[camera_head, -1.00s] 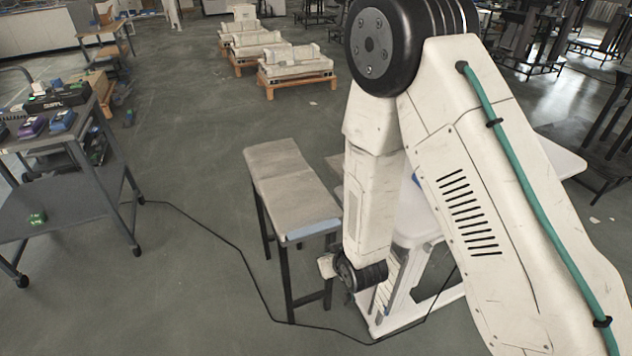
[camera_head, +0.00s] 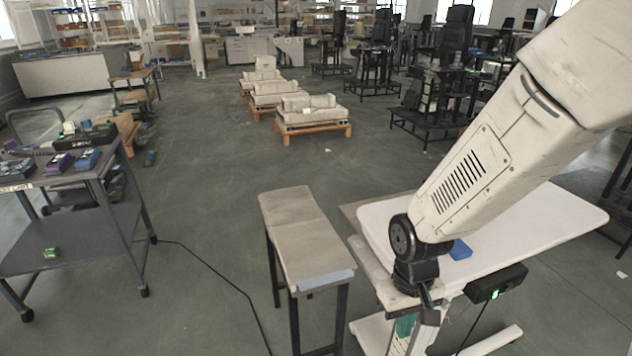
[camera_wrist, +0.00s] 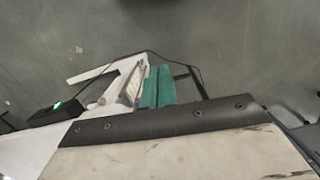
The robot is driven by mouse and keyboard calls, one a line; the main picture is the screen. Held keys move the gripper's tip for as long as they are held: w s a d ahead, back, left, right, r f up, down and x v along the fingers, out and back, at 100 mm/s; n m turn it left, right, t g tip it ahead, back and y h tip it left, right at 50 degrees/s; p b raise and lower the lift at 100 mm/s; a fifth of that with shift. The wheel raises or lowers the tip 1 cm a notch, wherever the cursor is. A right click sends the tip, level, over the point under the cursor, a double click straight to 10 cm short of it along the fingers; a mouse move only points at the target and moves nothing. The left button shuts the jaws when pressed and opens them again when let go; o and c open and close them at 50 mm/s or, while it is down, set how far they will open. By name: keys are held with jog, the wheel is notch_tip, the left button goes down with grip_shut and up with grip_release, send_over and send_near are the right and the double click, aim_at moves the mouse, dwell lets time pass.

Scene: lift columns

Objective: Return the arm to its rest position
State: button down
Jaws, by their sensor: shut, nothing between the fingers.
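My gripper (camera_wrist: 157,84) shows in the wrist view as two teal fingers side by side, shut with nothing between them. In the head view my arm comes in from the upper right and reaches down to the left edge of a white-topped table (camera_head: 560,215). The dark wrist end of the arm is beside that edge, with teal parts low near the table's frame. The fingers are partly hidden there, and I cannot tell whether anything touches the table.
A blue block (camera_head: 460,250) lies on the white table. A black box with a green light (camera_head: 497,283) hangs at its front edge. A narrow grey bench (camera_head: 290,220) stands close left. A grey cart (camera_head: 85,225) is further left, with a cable (camera_head: 215,268) on the floor between.

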jog(key=s+d+r+m+t, duration=0.1)
jog(key=s+d+r, duration=0.2)
jog(key=r, duration=0.4)
jog(key=s+d+r+m+t, duration=0.1)
jog(key=s+d+r, duration=0.2)
jog(key=s+r, duration=0.2)
jog(key=s+d+r+m, duration=0.1)
jog(key=s+d+r, duration=0.2)
jog(key=r, duration=0.7)
jog(key=shift+s+d+r+t, duration=0.35)
jog(key=shift+s+r+t, duration=0.05)
jog(key=shift+s, duration=0.2)
